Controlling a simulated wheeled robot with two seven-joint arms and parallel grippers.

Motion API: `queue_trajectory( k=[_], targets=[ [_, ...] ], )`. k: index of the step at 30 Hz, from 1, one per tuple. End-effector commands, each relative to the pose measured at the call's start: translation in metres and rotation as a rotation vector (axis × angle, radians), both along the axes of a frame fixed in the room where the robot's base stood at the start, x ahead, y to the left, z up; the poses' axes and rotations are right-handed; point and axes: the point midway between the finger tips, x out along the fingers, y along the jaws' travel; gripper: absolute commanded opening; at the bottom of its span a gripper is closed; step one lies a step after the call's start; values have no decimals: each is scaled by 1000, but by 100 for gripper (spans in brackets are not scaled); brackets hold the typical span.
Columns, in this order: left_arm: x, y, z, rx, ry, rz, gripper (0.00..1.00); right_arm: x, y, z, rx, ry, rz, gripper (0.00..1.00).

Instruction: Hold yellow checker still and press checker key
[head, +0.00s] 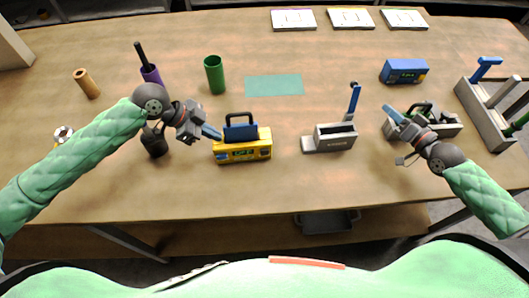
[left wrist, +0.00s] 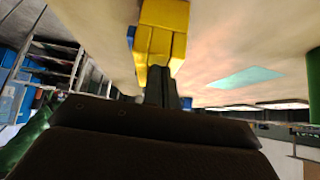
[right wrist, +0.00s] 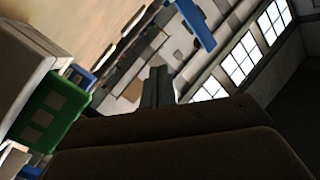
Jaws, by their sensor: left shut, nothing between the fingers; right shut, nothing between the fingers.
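The yellow checker (head: 243,150) stands on the table left of centre, upright, with a dark handle and a blue part (head: 240,132) on top. Its small front display is lit, but I cannot pick out a separate key. My left gripper (head: 212,132) is shut and empty, with its tips at the checker's upper left side. In the left wrist view the yellow checker (left wrist: 162,35) is right beyond the shut fingers; I cannot tell whether they touch it.
A grey press with a blue lever (head: 330,138) stands between the checker and my right gripper. A green cup (head: 214,75) and teal mat (head: 274,85) lie behind the checker.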

Motion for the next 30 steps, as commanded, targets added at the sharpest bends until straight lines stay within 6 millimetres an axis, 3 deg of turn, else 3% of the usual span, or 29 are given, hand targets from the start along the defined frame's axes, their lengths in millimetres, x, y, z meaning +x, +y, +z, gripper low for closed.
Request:
queue_trajectory(
  k=[6,15,24,30],
  targets=[
    [-1,0,-4,3,5,0,0,-40,68,-42,7,54,76,0],
    [-1,0,-3,3,5,0,0,-97,167,-80,14,103,183,0],
    [-1,0,-3,3,5,0,0,-150,270,-95,21,117,294,0],
    [-1,0,-3,3,5,0,0,-175,322,-94,18,108,352,0]
  ],
)
